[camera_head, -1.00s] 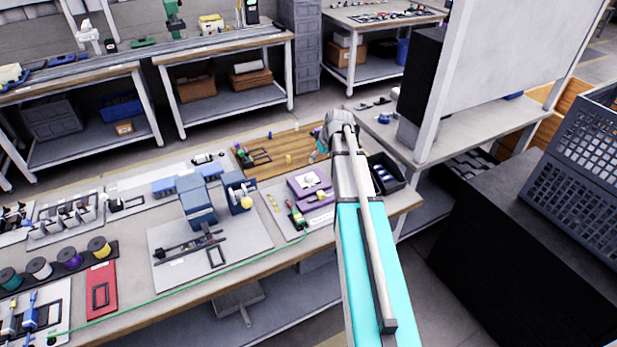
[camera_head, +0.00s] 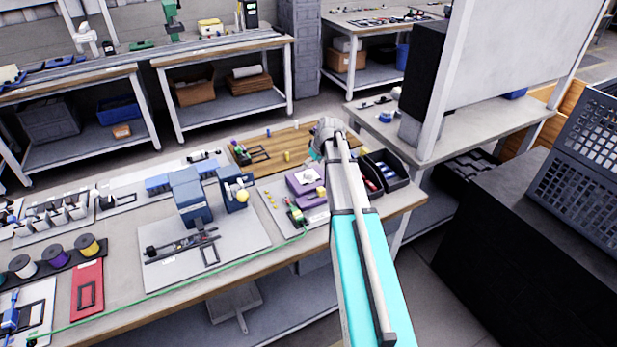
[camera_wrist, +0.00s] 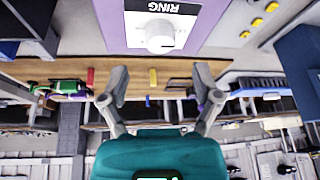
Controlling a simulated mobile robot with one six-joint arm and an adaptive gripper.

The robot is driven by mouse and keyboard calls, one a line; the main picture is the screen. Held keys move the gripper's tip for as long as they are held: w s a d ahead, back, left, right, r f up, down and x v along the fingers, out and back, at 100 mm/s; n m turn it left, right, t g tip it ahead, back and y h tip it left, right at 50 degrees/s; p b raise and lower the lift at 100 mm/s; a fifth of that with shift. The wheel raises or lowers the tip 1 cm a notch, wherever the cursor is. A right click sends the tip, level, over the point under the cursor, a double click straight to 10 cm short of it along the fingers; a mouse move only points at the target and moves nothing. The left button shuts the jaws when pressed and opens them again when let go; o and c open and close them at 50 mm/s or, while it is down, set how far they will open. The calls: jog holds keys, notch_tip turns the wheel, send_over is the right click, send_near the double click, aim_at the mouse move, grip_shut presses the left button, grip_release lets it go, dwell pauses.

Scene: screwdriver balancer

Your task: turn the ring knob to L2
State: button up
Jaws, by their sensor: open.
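The ring knob (camera_wrist: 160,36) is a round white knob on a white plate with a black RING label (camera_wrist: 163,6), on the front of a purple unit (camera_wrist: 215,25). The wrist view shows the label upside down; the small scale marks beside the knob are too blurred to read. In the head view the purple unit (camera_head: 297,187) sits on the near bench. My gripper (camera_wrist: 160,88) is open and empty, its two fingers spread below the knob in the wrist picture and apart from it. In the head view its fingers are mostly hidden behind my arm.
A black bin (camera_head: 398,180) stands right of the purple unit. A wooden board (camera_head: 290,140) with small coloured parts lies behind it. A blue machine (camera_head: 190,197) on a grey plate stands to the left. A green cable (camera_head: 170,290) runs along the bench front.

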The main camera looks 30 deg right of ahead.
aim_at(308, 172)
jog(key=shift+b+x, duration=2.15)
jog(key=shift+x, duration=0.5)
grip_shut()
jog(key=shift+s+m, duration=0.1)
jog(key=shift+m, duration=0.3)
jog(key=m+h, duration=0.2)
jog(key=m, duration=0.3)
jog(key=m+h, duration=0.1)
jog(key=m, duration=0.2)
jog(key=m+h, duration=0.1)
jog(key=m, duration=0.2)
jog(key=shift+a+g+h, duration=0.1)
jog(key=shift+g+h, duration=0.2)
jog(key=shift+g, duration=0.1)
